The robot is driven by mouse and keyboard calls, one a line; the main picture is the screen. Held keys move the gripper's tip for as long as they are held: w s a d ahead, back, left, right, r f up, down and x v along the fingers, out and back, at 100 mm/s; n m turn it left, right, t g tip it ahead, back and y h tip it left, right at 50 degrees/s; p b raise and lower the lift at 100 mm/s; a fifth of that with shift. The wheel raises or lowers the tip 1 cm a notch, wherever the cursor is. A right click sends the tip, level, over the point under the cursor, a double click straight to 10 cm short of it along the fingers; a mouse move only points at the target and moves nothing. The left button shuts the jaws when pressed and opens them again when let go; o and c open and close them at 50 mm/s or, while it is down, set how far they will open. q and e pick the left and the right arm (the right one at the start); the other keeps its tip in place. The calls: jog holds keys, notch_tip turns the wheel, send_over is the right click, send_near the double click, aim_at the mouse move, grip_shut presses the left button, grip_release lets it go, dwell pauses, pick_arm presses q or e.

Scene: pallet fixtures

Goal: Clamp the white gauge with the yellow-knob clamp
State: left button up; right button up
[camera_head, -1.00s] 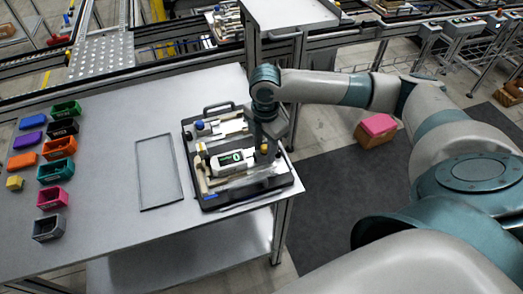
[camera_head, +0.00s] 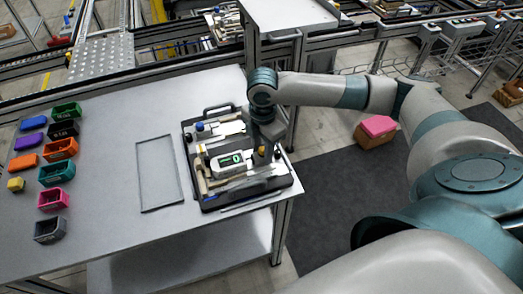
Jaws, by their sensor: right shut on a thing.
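The white gauge (camera_head: 230,160) with a green display lies in the black pallet fixture (camera_head: 212,207) near the table's right edge. The yellow-knob clamp (camera_head: 262,150) is at the gauge's right end, partly hidden by my right gripper. My right gripper (camera_head: 265,156) points down there and is shut on the yellow-knob clamp; its fingertips are small and partly hidden. I cannot tell whether the clamp presses on the gauge. My left gripper is not in view.
A blue-knob clamp (camera_head: 200,126) stands at the back left of the fixture. A thin empty frame (camera_head: 140,180) lies left of the fixture. Several coloured bins (camera_head: 58,148) and blocks (camera_head: 28,141) stand at the table's left. The table's middle is clear.

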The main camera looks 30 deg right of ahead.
jog(key=shift+w+a+p, duration=0.3)
jog(key=shift+a+p, duration=0.25)
jog(key=shift+a, duration=0.35)
jog(key=o, duration=0.6)
jog(key=shift+s+d, duration=0.1)
jog(key=shift+d, duration=0.05)
jog(key=shift+r+p, duration=4)
jog(key=shift+p, duration=0.4)
